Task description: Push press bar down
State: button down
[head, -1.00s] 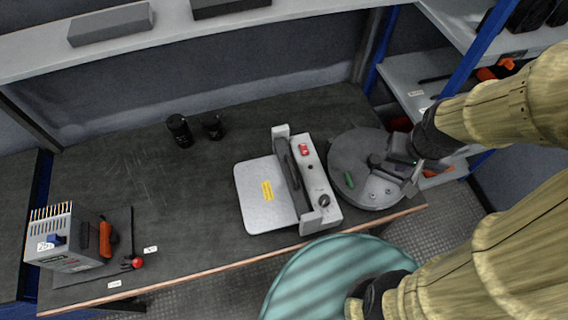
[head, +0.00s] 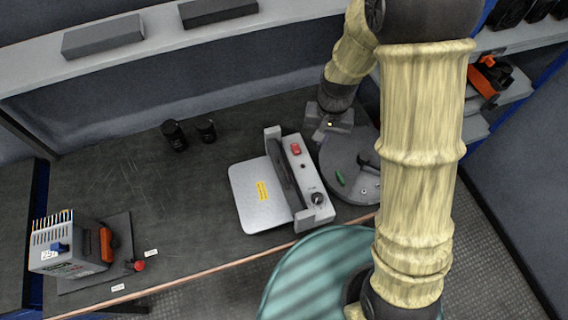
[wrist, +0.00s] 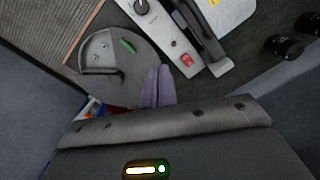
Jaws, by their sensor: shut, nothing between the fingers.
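The press (head: 249,195) stands on the dark bench, with a flat silver plate on its left and a light control strip on its right carrying a red switch and a dark knob. Its dark press bar (head: 283,175) runs along the plate's right edge; it also shows in the wrist view (wrist: 199,30). My gripper (wrist: 158,87) is shut and empty, its fingers together above the far edge of the round grey disc (wrist: 108,62), beside the press. In the head view my gripper hangs just right of the press's far end, apart from the bar.
A small green part (head: 340,178) lies on the disc. Two black cylinders (head: 175,136) stand behind the press to the left. A grey box unit (head: 70,245) sits at the bench's left. A shelf (head: 160,40) runs along the back. The bench between is clear.

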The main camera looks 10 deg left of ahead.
jog(key=g+p, duration=0.1)
jog(key=p, duration=0.1)
send_near(284, 166)
jog(key=shift+w+a+n+h+b, duration=0.1)
jog(key=shift+a+n+h+b, duration=0.2)
jog(key=f+b, duration=0.6)
jog(key=f, duration=0.1)
jog(key=shift+s, duration=0.35)
